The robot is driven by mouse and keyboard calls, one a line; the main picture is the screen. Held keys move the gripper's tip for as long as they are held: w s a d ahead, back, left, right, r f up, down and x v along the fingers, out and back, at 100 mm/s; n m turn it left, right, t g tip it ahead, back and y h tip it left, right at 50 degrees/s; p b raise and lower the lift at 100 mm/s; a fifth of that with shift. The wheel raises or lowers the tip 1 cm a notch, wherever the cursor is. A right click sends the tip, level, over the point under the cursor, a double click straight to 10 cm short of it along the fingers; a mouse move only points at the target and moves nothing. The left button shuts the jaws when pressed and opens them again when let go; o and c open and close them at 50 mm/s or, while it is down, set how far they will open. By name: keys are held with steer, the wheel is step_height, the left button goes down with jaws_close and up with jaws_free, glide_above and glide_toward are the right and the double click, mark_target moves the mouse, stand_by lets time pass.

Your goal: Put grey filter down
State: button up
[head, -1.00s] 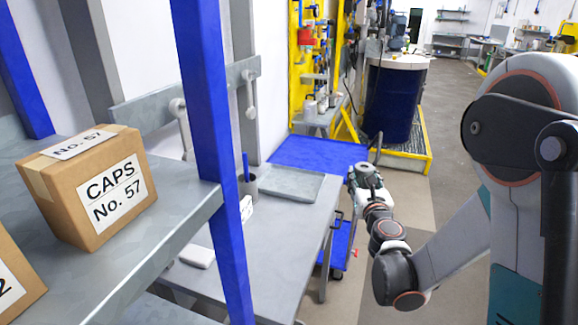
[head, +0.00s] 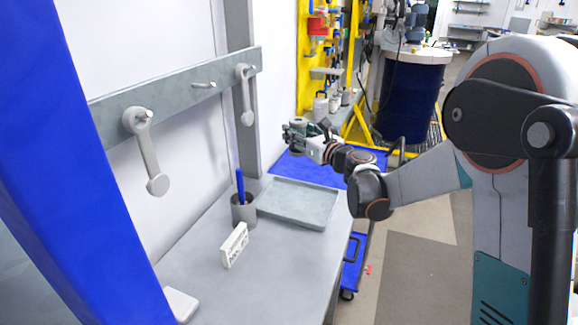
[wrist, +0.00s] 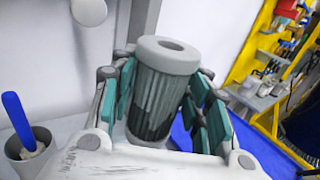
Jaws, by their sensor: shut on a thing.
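The grey filter (wrist: 158,90) is a ribbed cylinder with a pale grey cap that has a round hole in its top. It stands upright between the teal finger pads of my gripper (wrist: 165,105) in the wrist view. The gripper is shut on it. In the head view my gripper (head: 300,138) is held in the air above the far end of the grey table (head: 245,270), beyond the grey tray (head: 300,203). The filter (head: 298,122) shows only small there. Its lower end is partly hidden by the fingers.
A grey cup with a blue stick (head: 243,208) stands left of the tray, with a white rack (head: 235,245) nearer. Grey arms hang from a wall rail (head: 180,92). A blue post (head: 85,150) stands close at left. A dark blue drum (head: 412,95) stands behind.

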step_height(320, 180, down, 20)
steer(key=b, duration=0.6)
steer(key=shift+w+a+r+b, duration=0.1)
steer(key=shift+w+r+b, duration=0.05)
steer(key=shift+b, duration=0.25)
steer(key=shift+f, duration=0.25)
steer(key=o, duration=0.8)
steer(key=shift+o, duration=1.4)
steer(key=shift+r, duration=0.15)
